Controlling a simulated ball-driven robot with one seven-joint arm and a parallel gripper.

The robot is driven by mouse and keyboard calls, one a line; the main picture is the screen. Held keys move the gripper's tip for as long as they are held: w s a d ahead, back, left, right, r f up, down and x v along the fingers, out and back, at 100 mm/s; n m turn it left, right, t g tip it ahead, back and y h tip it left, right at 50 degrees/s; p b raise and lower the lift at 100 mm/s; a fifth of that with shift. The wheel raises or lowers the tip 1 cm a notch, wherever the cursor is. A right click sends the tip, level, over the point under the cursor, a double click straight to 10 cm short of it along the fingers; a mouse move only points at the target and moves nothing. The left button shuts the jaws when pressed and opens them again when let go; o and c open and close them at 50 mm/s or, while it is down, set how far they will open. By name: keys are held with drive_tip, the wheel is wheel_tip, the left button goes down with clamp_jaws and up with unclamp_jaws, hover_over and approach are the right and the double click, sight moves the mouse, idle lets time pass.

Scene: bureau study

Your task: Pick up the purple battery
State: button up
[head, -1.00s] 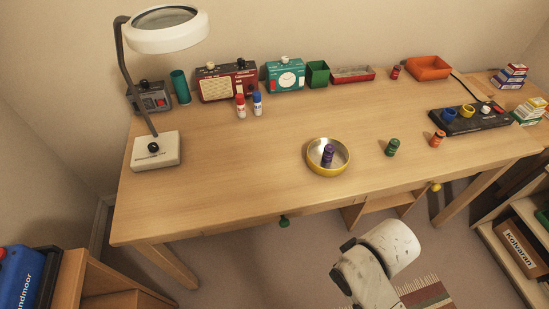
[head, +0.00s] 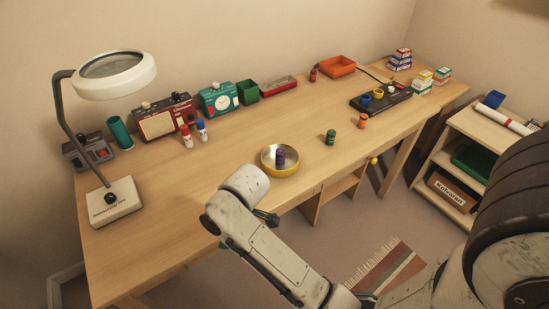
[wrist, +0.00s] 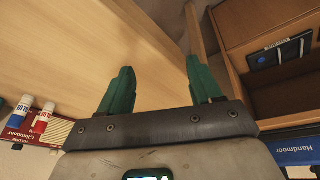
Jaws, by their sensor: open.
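The purple battery (head: 281,157) stands upright in a round dish with a yellow outside (head: 266,169) near the front edge of the desk. In the head view my arm reaches up to the desk's front edge, just left of and in front of the dish; the gripper's fingers are hidden there. In the wrist view my gripper (wrist: 157,88) is open, its two green fingers apart with nothing between them. The battery and the dish do not show in the wrist view.
A green battery (head: 330,137) and an orange battery (head: 363,121) stand right of the dish. Two glue sticks (head: 194,134) stand behind it to the left. A magnifier lamp (head: 114,203) stands at the desk's left end. The desk top (head: 235,140) around the dish is mostly clear.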

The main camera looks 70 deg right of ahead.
drive_tip(key=w+d+n, duration=0.1)
drive_tip(key=d, duration=0.1)
drive_tip(key=w+d+r+n, duration=0.1)
drive_tip(key=w, duration=0.1)
drive_tip(key=w+d+n, duration=0.1)
drive_tip(key=d, duration=0.1)
drive_tip(key=shift+w+d+r, duration=0.15)
drive_tip(key=shift+d+r, duration=0.15)
drive_tip(key=shift+d, duration=0.05)
drive_tip(key=w+d+r+n+g, duration=0.15)
drive_tip(key=d+n, duration=0.25)
drive_tip(key=d, duration=0.5)
wheel_tip(320, 180, up, 5)
drive_tip(key=n+g, duration=0.2)
drive_tip(key=n, duration=0.3)
hover_over(280, 151)
drive_tip(key=shift+w+a+h, duration=0.3)
drive_tip(key=shift+a, duration=0.05)
drive_tip(key=shift+s+d, duration=0.25)
drive_tip(key=shift+d, duration=0.05)
drive_tip(key=f, duration=1)
drive_tip(key=shift+s+d+f, duration=0.1)
drive_tip(key=shift+d+f, duration=0.1)
drive_tip(key=shift+f, duration=0.05)
clamp_jaws()
